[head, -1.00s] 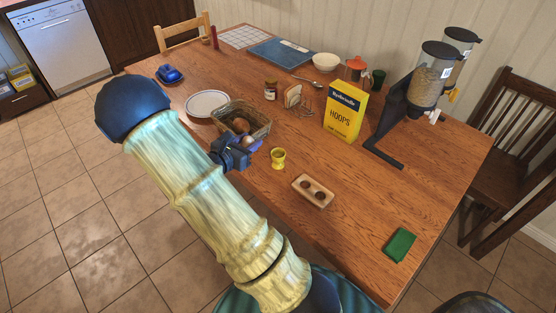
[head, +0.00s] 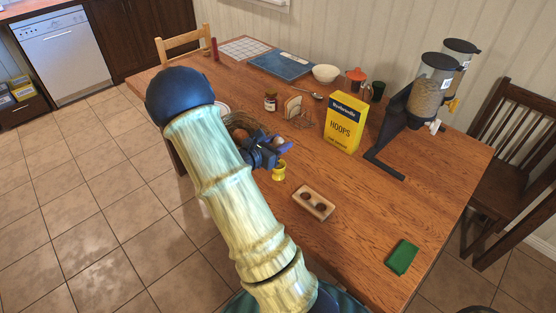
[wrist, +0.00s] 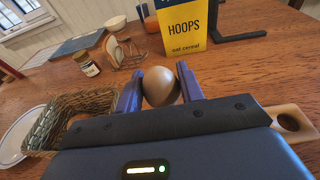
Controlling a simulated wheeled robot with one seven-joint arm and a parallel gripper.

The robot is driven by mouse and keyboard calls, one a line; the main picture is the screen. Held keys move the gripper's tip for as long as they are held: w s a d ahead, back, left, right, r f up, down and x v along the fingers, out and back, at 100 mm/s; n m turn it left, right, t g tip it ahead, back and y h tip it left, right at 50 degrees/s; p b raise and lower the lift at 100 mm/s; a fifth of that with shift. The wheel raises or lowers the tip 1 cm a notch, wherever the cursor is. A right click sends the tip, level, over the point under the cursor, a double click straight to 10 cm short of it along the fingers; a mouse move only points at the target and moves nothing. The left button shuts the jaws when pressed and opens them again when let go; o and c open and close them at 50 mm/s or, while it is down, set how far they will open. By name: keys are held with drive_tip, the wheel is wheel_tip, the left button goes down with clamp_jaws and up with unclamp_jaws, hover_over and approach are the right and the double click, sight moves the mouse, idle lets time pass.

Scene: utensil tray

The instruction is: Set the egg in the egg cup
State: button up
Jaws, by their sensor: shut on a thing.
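My gripper (head: 284,147) is shut on a brown egg (wrist: 160,86), held between its two blue fingers in the wrist view. The egg also shows in the head view (head: 278,141). The yellow egg cup (head: 279,172) stands on the table just below the gripper in the head view, its top partly covered by the gripper. The egg cup cannot be seen in the wrist view.
A wicker basket (wrist: 70,116) is left of the gripper, by a white plate (wrist: 18,137). A wooden egg holder with two dark holes (head: 314,203) lies nearer. The yellow cereal box (head: 344,124) and toast rack (wrist: 124,53) stand behind. A green cloth (head: 402,257) lies front right.

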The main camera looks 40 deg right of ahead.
drive_tip(key=shift+s+d+f, duration=0.1)
drive_tip(key=shift+s+f, duration=0.05)
drive_tip(key=shift+f, duration=0.8)
drive_tip(key=shift+a+f, duration=0.2)
drive_tip(key=shift+f, duration=0.05)
wheel_tip(320, 180, down, 3)
drive_tip(key=shift+f, duration=0.15)
drive_tip(key=shift+f+b, duration=0.55)
drive_tip(key=shift+b, duration=0.1)
drive_tip(key=o, duration=0.7)
